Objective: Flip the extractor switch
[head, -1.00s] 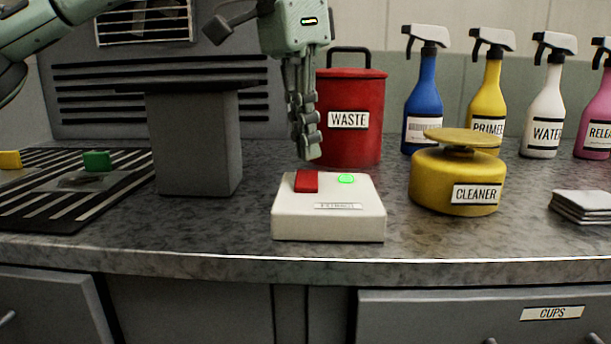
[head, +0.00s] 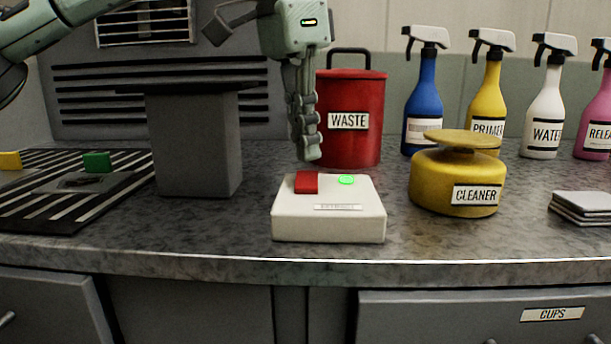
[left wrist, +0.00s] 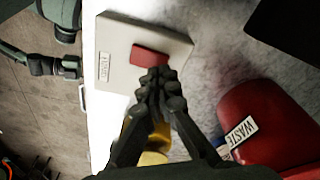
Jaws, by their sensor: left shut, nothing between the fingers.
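The extractor switch is a white box (head: 328,222) with a red rocker (head: 306,183) and a lit green lamp (head: 346,180) on top; a small label is on its front. It stands near the counter's front edge. My left gripper (head: 311,158) points down, shut and empty, just above and behind the red rocker. In the left wrist view the shut fingertips (left wrist: 158,76) overlap the near edge of the red rocker (left wrist: 150,55) on the white box (left wrist: 118,50). I cannot tell whether they touch it. The green lamp is hidden in that view. My right gripper is not in the head view.
A red waste can (head: 362,95) stands right behind the gripper. A yellow cleaner dispenser (head: 430,190) is to the right, with several spray bottles (head: 420,110) behind. A grey pedestal (head: 195,145) and a striped mat (head: 50,205) are on the left. Counter in front is clear.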

